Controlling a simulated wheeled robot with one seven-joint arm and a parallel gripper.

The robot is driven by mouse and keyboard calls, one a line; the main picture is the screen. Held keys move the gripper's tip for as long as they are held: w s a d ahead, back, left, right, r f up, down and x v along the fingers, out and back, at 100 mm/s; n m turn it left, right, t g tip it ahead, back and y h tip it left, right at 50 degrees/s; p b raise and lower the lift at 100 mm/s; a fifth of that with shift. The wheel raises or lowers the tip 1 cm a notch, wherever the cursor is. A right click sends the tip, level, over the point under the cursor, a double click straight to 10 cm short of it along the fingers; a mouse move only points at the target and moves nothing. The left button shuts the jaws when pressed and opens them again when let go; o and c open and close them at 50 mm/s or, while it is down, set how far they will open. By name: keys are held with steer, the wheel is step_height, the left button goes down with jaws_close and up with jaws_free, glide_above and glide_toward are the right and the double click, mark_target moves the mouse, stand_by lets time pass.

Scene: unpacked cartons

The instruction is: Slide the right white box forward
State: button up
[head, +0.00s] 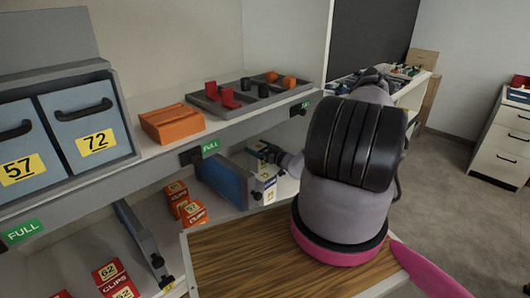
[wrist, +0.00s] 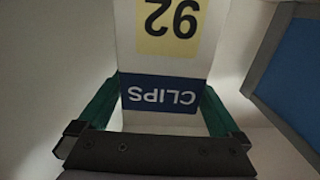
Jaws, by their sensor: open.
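A white box (wrist: 168,60) with a yellow "92" label and a dark blue "CLIPS" band fills the upper middle of the wrist view, its print upside down. My gripper (wrist: 161,92) is open, with one green finger on either side of the box's near end. Whether the fingers touch its sides I cannot tell. In the head view, white box surfaces (head: 265,184) with yellow labels show on the lower shelf, right of a blue divider. My gripper (head: 264,152) is there too, small and partly hidden by my arm. I cannot tell whether a second white box stands there.
A blue panel with a grey frame (wrist: 290,65) stands right of the box in the wrist view; a blue divider (head: 222,180) shows in the head view. Red clip boxes (head: 176,198) stand to its left. The upper shelf (head: 225,128) overhangs, holding an orange box (head: 172,124) and a grey tray (head: 222,108).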

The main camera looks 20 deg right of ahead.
steer(key=shift+x, duration=1.1)
